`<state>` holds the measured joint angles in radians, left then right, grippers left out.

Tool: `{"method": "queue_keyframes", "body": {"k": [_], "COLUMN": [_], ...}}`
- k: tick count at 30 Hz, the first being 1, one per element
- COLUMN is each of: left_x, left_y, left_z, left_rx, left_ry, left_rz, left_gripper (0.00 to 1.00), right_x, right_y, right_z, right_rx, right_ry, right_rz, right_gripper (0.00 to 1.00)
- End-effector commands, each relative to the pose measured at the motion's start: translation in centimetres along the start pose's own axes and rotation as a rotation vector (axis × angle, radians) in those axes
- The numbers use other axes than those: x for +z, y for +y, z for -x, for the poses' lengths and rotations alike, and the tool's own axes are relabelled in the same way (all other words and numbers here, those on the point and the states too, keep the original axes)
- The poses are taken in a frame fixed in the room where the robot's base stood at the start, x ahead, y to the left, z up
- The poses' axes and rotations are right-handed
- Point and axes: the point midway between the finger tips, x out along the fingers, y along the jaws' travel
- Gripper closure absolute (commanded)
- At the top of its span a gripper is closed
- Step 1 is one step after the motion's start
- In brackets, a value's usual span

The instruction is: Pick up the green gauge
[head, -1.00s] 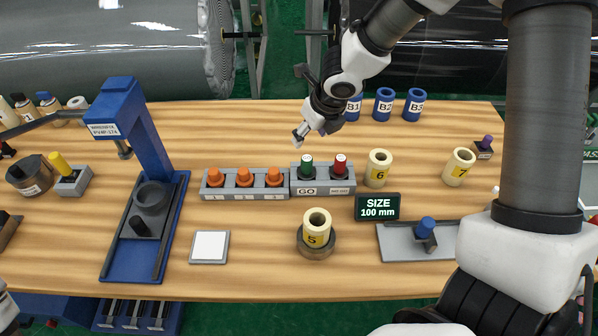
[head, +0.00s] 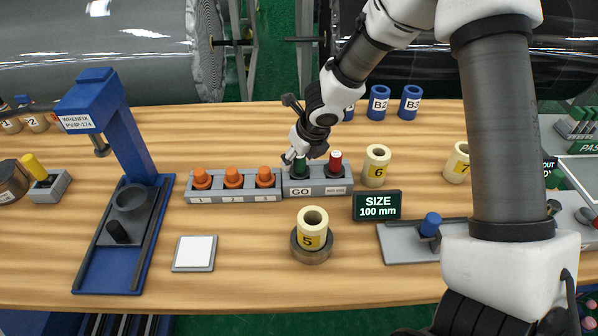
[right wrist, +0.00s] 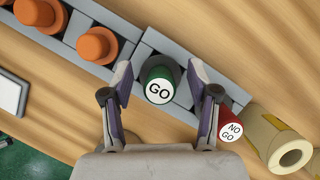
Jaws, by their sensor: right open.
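The green gauge (right wrist: 160,86), with a white top marked GO, stands upright in the left slot of a grey holder. In the right wrist view it sits between the two open fingers of my right gripper (right wrist: 158,88), with a gap to each side. In the head view my right gripper (head: 300,160) is over the green gauge (head: 303,170) and partly hides it. The red NO GO gauge (right wrist: 229,133) stands beside it, close to the right finger; it also shows in the head view (head: 335,163). My left gripper is not in view.
The grey holder (head: 318,191) adjoins a row of orange plugs (head: 234,178). Cream roll 6 (head: 376,166) stands right of the red gauge. Cream roll 5 (head: 312,229) sits on a round base in front. A blue press (head: 125,135) stands at the left.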

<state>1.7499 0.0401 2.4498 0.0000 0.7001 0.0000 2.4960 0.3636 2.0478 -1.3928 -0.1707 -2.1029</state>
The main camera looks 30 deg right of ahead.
Motion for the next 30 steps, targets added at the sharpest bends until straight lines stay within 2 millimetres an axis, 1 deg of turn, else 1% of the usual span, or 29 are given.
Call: {"method": "queue_keyframes", "body": {"k": [1, 2, 3, 5, 6, 15, 20, 23, 26, 29, 30], "left_x": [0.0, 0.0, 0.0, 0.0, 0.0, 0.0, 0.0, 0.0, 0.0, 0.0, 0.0], "left_y": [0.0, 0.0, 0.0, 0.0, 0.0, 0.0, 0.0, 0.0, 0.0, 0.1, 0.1], "left_z": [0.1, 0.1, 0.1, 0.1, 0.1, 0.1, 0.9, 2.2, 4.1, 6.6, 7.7], "left_rx": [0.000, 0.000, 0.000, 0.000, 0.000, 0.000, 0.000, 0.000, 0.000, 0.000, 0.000], "left_ry": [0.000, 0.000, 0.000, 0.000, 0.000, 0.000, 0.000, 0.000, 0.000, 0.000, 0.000], "left_rz": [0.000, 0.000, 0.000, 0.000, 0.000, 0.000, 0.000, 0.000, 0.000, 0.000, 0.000], "left_gripper": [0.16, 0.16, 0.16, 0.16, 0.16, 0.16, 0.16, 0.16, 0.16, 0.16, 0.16], "right_x": [0.0, 0.0, 0.0, 0.0, 0.0, 0.0, 0.4, 1.0, 1.9, 3.1, 3.6], "right_y": [0.0, 0.0, 0.0, 0.0, 0.0, 0.0, 0.0, 0.0, 0.0, 0.0, 0.0], "right_z": [0.1, 0.1, 0.1, 0.1, 0.1, 0.1, 1.0, 2.4, 4.5, 7.3, 8.7], "right_rx": [0.000, 0.000, 0.000, 0.000, 0.000, 0.000, 0.000, 0.000, 0.000, 0.000, -0.001], "right_ry": [0.000, 0.000, 0.000, 0.000, 0.000, 0.001, 0.000, -0.001, -0.002, -0.002, -0.002], "right_rz": [0.000, 0.000, 0.000, 0.000, 0.000, 0.000, 0.001, 0.000, 0.000, 0.000, 0.000], "right_gripper": [0.47, 0.58, 0.72, 0.93, 1.00, 1.00, 1.00, 1.00, 1.00, 1.00, 1.00]}}
